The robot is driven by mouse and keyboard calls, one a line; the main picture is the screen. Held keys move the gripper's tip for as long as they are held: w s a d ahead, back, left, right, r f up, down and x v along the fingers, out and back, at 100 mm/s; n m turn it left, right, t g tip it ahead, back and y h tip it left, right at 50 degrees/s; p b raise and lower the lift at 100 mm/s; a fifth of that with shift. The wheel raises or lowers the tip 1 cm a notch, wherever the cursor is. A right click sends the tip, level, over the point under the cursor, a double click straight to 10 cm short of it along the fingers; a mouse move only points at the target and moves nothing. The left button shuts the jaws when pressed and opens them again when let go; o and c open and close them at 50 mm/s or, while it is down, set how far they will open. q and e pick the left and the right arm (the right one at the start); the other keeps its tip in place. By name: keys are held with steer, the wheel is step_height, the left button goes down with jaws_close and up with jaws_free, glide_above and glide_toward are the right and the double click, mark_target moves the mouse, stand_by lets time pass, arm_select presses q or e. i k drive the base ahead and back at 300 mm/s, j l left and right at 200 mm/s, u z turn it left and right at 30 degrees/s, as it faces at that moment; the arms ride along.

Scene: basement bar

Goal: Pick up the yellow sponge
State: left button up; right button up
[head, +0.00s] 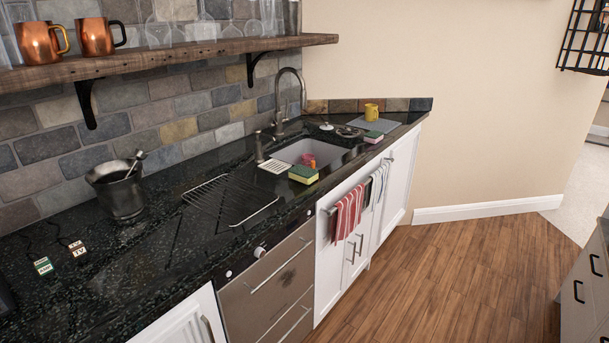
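A sponge with a yellow body and a green top (303,175) lies at the front edge of the sink, on the black counter. A second sponge, with a green top and a pinkish side (373,137), lies farther back, right of the sink. Neither of my grippers shows in the head view, so their state cannot be seen.
The sink (318,150) holds a pink item. Striped towels (349,212) hang in front. The wooden floor (430,285) is clear.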

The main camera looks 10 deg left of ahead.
mark_target(303, 174)
steer(key=i+j+z, duration=0.7)
steer(key=j+z, duration=0.15)
